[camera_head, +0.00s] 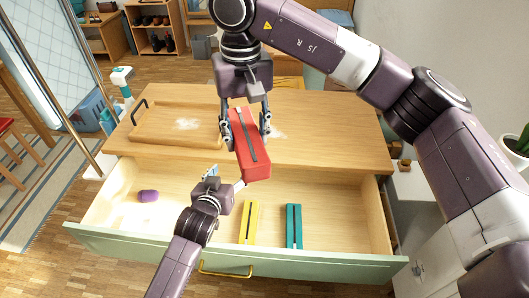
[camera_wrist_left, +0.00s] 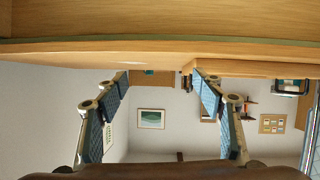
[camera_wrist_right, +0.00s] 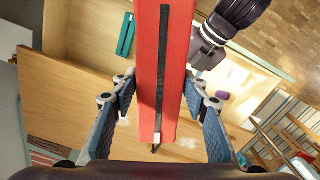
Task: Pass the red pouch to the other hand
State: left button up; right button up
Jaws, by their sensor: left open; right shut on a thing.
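The red pouch (camera_head: 254,160) is a long red case with a dark zip strip along its top. My right gripper (camera_head: 247,128) is shut on it near its far end and holds it above the drawer's back edge. The pouch (camera_wrist_right: 165,60) runs between the right fingers in the right wrist view. My left gripper (camera_head: 226,178) is open and empty, low over the drawer, just left of the pouch's near end. Whether it touches the pouch is unclear. The left wrist view shows the open left fingers (camera_wrist_left: 165,88) with no pouch between them.
The open drawer (camera_head: 330,262) holds a purple object (camera_head: 148,196), a yellow box (camera_head: 249,222) and a teal box (camera_head: 293,226). A wooden tray (camera_head: 150,134) lies on the cabinet top (camera_head: 340,130). The cabinet top right of the pouch is clear.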

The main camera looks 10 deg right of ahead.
pick_arm(q)
jog(key=s+d+r+m+g+h, duration=0.2)
jog(key=s+d+r, duration=0.1)
jog(key=s+d, duration=0.55)
jog(key=s+d+r+m+g+h, duration=0.25)
jog(key=s+d+r, duration=0.2)
jog(key=d, duration=0.75)
jog(key=s+d+r+m+g+h, duration=0.1)
jog(key=s+d+r+g+h, duration=0.15)
jog(key=s+d, duration=0.65)
notch_tip(320, 180, up, 6)
jog(key=d+g, duration=0.1)
jog(key=n+t+y, duration=0.4)
jog(key=n+y, duration=0.6)
jog(key=y, duration=0.2)
send_near(255, 155)
jog(key=shift+m, duration=0.25)
jog(key=x, duration=1.2)
jog(key=shift+w+f, duration=0.15)
jog(key=shift+w, duration=0.05)
